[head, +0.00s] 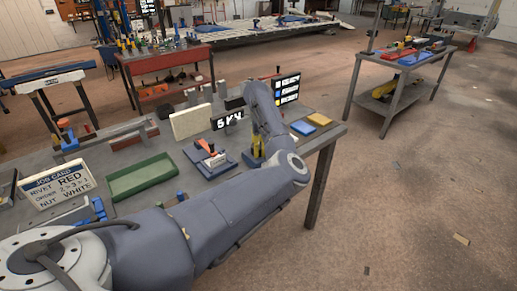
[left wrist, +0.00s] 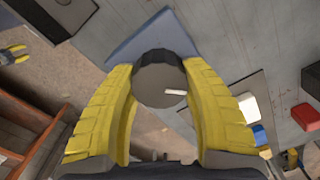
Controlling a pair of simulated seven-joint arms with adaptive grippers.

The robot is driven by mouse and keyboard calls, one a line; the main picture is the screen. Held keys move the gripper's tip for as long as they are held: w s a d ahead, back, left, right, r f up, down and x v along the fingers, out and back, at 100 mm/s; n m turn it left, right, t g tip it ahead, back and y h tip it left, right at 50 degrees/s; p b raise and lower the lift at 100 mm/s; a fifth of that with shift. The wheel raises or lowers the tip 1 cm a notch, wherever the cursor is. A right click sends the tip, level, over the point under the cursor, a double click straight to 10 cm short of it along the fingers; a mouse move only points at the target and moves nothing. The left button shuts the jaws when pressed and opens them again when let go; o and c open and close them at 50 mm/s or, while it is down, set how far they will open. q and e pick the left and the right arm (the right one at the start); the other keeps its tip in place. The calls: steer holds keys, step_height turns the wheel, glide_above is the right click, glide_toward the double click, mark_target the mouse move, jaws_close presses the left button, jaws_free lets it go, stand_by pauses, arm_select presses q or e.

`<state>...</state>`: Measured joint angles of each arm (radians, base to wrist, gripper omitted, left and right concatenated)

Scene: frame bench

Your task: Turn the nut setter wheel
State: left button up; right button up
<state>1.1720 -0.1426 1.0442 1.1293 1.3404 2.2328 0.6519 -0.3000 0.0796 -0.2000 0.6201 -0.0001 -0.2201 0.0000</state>
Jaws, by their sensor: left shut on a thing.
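The nut setter wheel (left wrist: 158,84) is a dark round knob with a ridged rim and a pale mark on its grey face. It sits over a blue base (left wrist: 150,36) in the left wrist view. My left gripper (left wrist: 160,92) has its yellow fingers closed around the wheel, one on each side. In the head view the left gripper (head: 257,147) shows only as a bit of yellow below my arm. There the wheel is hidden by the arm and gripper. My right gripper is in neither view.
A job card (head: 57,184) reads rivet red, order 2>3>1, nut white. A green tray (head: 142,176), a blue plate with an orange-and-white part (head: 210,157) and a lettered display (head: 227,120) stand nearby. Blue (head: 302,127) and yellow (head: 320,119) pads lie near the bench's right edge.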

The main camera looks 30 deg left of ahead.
arm_select(q)
steer(key=m, duration=0.3)
steer(key=shift+d+m, duration=0.1)
steer(key=shift+m, duration=0.3)
steer(key=m, duration=0.4)
steer(key=shift+m, duration=0.3)
steer(key=m, duration=0.8)
steer(key=shift+s+f, duration=0.1)
steer(key=shift+f, duration=0.05)
steer(key=m, duration=0.4)
steer(key=shift+m, duration=0.3)
steer(key=m, duration=0.3)
steer(key=shift+s+m, duration=0.1)
steer(key=shift+m, duration=0.2)
steer(key=m, duration=0.4)
steer(key=shift+m, duration=1.8)
steer(key=shift+a+f+m, duration=0.1)
steer(key=shift+a+m, duration=0.1)
steer(key=shift+m, duration=0.1)
